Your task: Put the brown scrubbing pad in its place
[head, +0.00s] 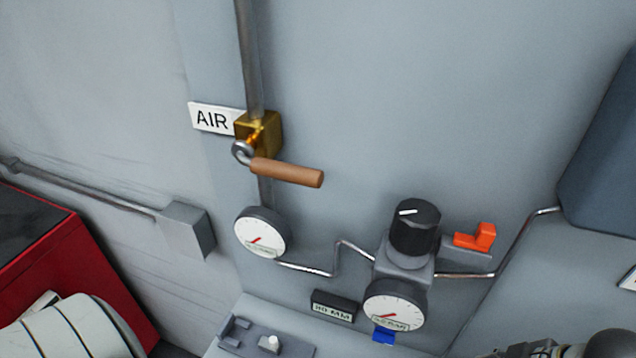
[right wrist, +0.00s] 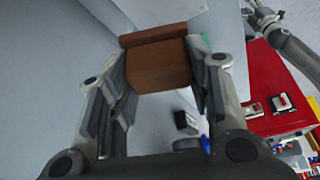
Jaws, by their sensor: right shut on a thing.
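The brown scrubbing pad (right wrist: 160,68) shows in the right wrist view as a reddish-brown block. My right gripper (right wrist: 157,55) is shut on it, with one finger along each side. The pad is not visible in the head view. A grey arm with a gripper (right wrist: 262,18), which looks like my left one, is at the top right of the right wrist view, well apart from the pad. Its jaws are too small to read. I cannot make out a marked place for the pad.
A pipe valve with a brown handle (head: 287,172), a gauge (head: 262,232) and a black-knobbed regulator (head: 414,226) are on the grey wall. A grey fixture (head: 265,342) is below. A red cabinet (right wrist: 255,75) carries small objects; it also shows in the head view (head: 90,265).

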